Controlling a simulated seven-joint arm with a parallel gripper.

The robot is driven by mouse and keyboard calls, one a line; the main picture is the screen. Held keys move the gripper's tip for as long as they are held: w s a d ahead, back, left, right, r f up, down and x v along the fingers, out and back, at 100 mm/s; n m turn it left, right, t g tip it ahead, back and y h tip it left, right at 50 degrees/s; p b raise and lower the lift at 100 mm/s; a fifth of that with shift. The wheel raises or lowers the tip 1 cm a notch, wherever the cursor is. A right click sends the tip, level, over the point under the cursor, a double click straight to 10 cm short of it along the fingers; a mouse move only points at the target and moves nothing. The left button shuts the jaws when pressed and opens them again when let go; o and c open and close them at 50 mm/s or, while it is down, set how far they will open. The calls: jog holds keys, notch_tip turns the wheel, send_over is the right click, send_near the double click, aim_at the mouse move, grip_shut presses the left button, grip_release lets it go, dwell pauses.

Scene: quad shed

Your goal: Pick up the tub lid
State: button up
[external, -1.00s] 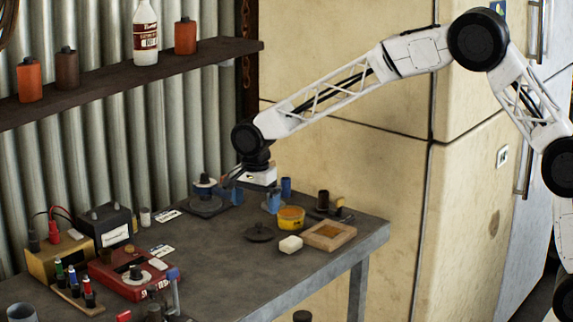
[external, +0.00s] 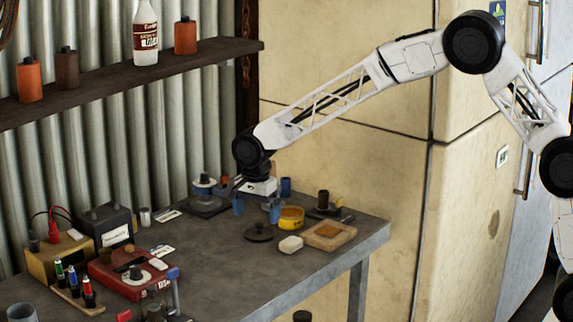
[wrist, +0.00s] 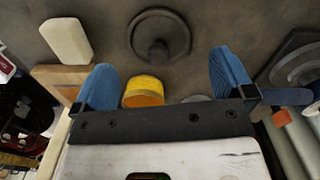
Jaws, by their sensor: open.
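The tub lid is a dark round disc with a raised knob, lying flat on the bench in the external view (external: 258,233). It also shows at the top middle of the wrist view (wrist: 159,37). My gripper (external: 256,209) is open and empty, pointing down over the bench, behind the lid in the external view. In the wrist view my gripper (wrist: 162,75) has its blue fingers spread wide, with the lid beyond them and roughly centred between them. The open yellow tub (external: 291,219) stands right of the lid, and partly shows in the wrist view (wrist: 143,91).
A white block (external: 290,244) lies close to the lid, with a wooden tray (external: 329,237) to its right. A dark stand with a spool (external: 205,201) is left of my gripper. A red box (external: 127,275) sits at front left. The bench in front of the lid is clear.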

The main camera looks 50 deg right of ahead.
aim_at(258, 224)
jog(key=shift+s+f, duration=0.15)
jog(key=shift+f, duration=2.35)
jog(key=c, duration=0.7)
